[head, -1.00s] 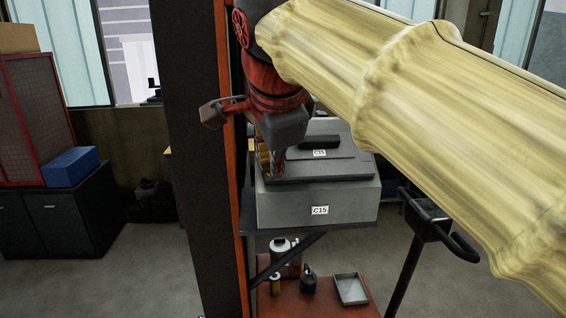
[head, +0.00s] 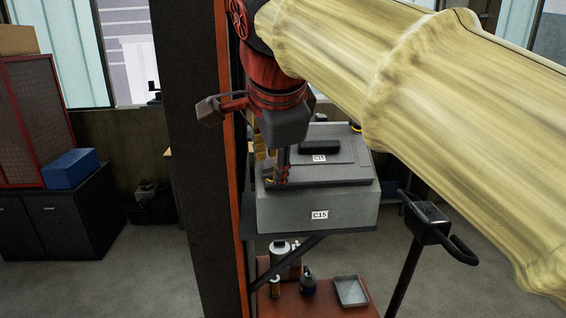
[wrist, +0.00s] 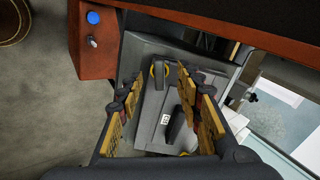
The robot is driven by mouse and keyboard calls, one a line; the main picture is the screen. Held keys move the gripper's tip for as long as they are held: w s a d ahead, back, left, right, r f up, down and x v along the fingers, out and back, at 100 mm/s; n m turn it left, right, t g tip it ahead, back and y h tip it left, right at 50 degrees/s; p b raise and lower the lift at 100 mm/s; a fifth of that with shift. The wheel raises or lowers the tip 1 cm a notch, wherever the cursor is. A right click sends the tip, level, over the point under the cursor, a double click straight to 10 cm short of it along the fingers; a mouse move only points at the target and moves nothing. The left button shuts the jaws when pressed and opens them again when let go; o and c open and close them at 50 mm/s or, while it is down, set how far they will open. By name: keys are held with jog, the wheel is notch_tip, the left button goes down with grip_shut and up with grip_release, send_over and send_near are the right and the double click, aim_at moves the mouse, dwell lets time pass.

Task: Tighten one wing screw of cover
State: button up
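The cover (head: 345,172) is a flat dark grey lid with a raised panel and a black handle (head: 320,146), lying on the grey C15 box (head: 345,208). In the wrist view the cover (wrist: 150,125) shows below my open gripper (wrist: 158,80). A wing screw (wrist: 160,70) with a dark wing and yellow ring lies between the two yellow-padded fingers, near the tips; I cannot tell if they touch it. A second yellow ring (wrist: 186,153) shows at the cover's other end, partly hidden. In the head view my gripper (head: 272,178) points down at the cover's left side.
A dark upright post with an orange edge (head: 232,190) stands close left of my gripper. Bottles (head: 307,282) and a metal tray (head: 351,290) sit on a lower red shelf. A dark stand with a handle (head: 430,222) is at right.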

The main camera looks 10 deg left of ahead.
jog(key=shift+p+v, duration=0.35)
jog(key=shift+v, duration=0.85)
jog(key=shift+c, duration=0.6)
